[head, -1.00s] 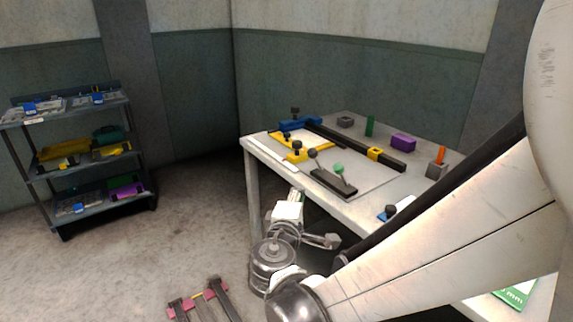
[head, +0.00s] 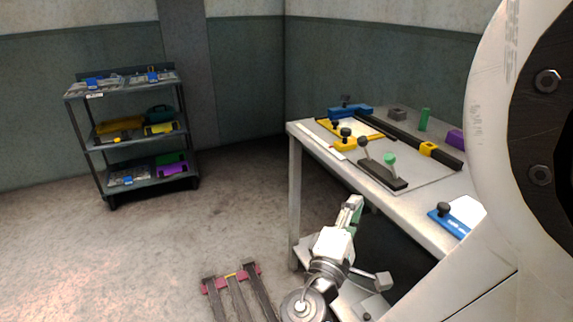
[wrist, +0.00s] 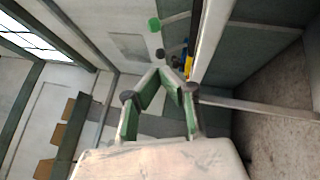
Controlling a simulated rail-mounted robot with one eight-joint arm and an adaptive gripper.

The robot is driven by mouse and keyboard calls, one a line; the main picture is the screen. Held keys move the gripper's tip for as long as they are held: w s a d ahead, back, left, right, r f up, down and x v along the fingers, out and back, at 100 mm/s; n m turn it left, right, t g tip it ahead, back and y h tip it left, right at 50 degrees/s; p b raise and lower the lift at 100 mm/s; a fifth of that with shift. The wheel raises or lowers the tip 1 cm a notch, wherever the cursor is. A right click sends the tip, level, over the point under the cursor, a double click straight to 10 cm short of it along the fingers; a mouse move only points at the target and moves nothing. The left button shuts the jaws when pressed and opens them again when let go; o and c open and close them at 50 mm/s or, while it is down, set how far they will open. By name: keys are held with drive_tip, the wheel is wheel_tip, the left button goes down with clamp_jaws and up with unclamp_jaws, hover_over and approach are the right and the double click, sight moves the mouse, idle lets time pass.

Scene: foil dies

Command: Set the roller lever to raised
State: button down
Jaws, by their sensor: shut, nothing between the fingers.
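A dark lever base (head: 383,176) sits on the table's pale board near its front left. It carries two levers, one with a green knob (head: 389,160) and one with a dark knob (head: 363,142). I cannot tell by label which is the roller lever.
The table (head: 420,217) also holds a yellow frame (head: 345,144), a blue block (head: 350,111), a black bar with a yellow slider (head: 428,149), a green post (head: 424,119) and a purple block (head: 455,139). A shelf rack (head: 136,143) stands left.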

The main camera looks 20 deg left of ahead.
approach(393, 167)
drive_tip(key=w+a+r, duration=0.2)
drive_tip(key=w+a, duration=0.2)
drive_tip(key=a, duration=0.1)
drive_tip(key=shift+w+d+r, duration=0.25)
drive_tip(key=shift+w+d, duration=0.05)
drive_tip(key=shift+d, duration=0.25)
drive_tip(key=shift+w+d+r, duration=0.3)
drive_tip(key=shift+w+d, duration=0.05)
drive_tip(key=shift+d, duration=0.2)
drive_tip(key=shift+w+d+r, duration=0.25)
drive_tip(key=shift+w+d, duration=0.05)
drive_tip(key=shift+d, duration=0.25)
drive_tip(key=shift+r+p, duration=0.1)
drive_tip(key=shift+p, duration=0.2)
